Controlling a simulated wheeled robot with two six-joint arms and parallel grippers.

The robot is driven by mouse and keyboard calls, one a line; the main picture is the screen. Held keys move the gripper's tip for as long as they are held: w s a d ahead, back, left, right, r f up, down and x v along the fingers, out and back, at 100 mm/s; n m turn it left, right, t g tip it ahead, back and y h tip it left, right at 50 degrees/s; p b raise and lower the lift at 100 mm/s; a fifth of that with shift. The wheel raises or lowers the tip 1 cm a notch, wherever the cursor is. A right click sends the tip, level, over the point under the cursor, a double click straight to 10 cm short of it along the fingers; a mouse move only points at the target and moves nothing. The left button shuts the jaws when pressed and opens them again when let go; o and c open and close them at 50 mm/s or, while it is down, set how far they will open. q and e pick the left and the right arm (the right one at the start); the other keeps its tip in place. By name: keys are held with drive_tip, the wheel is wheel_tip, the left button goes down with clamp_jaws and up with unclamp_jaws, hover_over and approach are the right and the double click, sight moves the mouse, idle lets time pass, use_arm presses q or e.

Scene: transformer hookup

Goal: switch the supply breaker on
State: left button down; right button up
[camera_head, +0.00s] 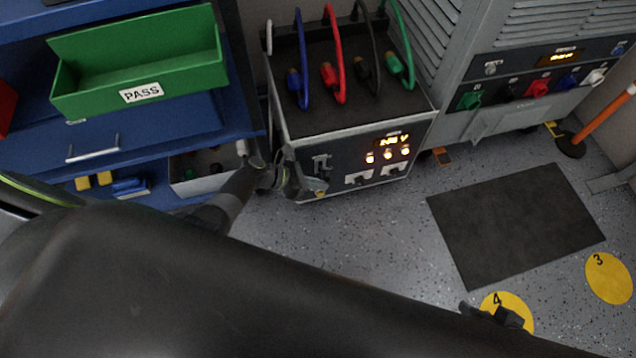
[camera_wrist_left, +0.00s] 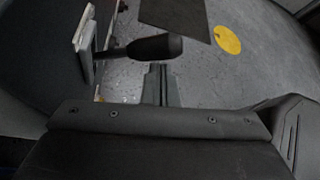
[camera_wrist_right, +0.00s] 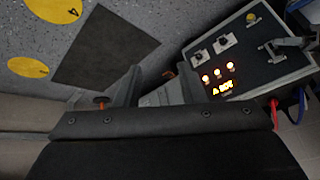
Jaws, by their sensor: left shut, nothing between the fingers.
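The grey supply unit (camera_head: 352,120) stands on the floor in the head view. A lever handle (camera_head: 322,163), which looks like the breaker, is on the left of its dark front panel. In the left wrist view a lever with a dark round grip (camera_wrist_left: 150,47) sticks out from a panel at the left. My left gripper (camera_head: 300,186) is shut and empty beside the panel's left part. Its fingertips (camera_wrist_left: 158,68) are close to the grip; I cannot tell if they touch. My right gripper (camera_wrist_right: 160,85) is open and empty, facing the panel, which shows a metal lever (camera_wrist_right: 288,46).
Lit lamps and a display (camera_head: 394,141) glow on the panel above two white-plated switches (camera_head: 358,178). Blue, red, black and green cables rise from the unit's top. A blue bench with a green PASS bin (camera_head: 140,60) is at left. A dark mat (camera_head: 515,220) lies on open floor.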

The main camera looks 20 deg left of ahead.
use_arm(q)
drive_tip(key=shift+r, duration=0.15)
use_arm(e)
drive_tip(key=shift+s+a+f+g, duration=0.15)
drive_tip(key=shift+s+f+g, duration=0.1)
drive_tip(key=shift+s, duration=0.2)
drive_tip(key=shift+s+a+f+g, duration=0.1)
drive_tip(key=shift+s+g, duration=0.15)
drive_tip(key=shift+s, duration=0.2)
